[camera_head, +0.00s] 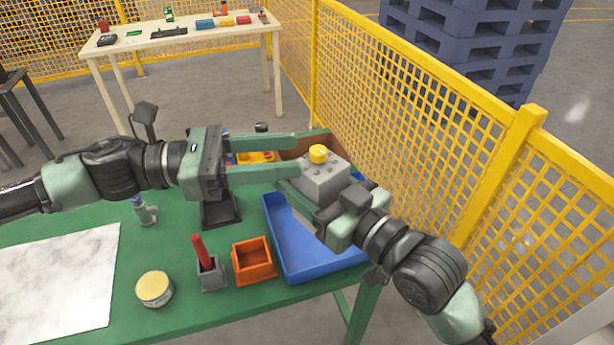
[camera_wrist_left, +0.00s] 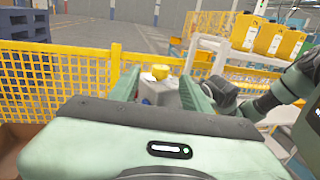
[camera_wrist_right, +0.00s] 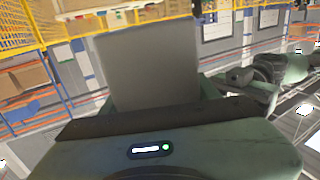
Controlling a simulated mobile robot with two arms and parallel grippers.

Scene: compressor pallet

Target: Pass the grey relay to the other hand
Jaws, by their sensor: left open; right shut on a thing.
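The grey relay (camera_head: 322,185) is a grey box with a yellow round knob on top, held above the blue tray in the head view. My right gripper (camera_head: 325,194) is shut on it from the lower right. My left gripper (camera_head: 308,156) is open, its two long fingers reaching from the left to the relay's upper part. In the left wrist view the relay (camera_wrist_left: 162,94) shows between the open left fingers; whether they touch it I cannot tell. In the right wrist view the relay's plain grey side (camera_wrist_right: 148,66) fills the space ahead of the right gripper and hides its fingertips.
Below are a blue tray (camera_head: 290,250), an orange box (camera_head: 253,262), a grey holder with a red-handled tool (camera_head: 209,275), a round tin (camera_head: 154,289) and a white marbled sheet (camera_head: 55,290) on the green table (camera_head: 185,315). A yellow mesh fence (camera_head: 420,105) stands close behind.

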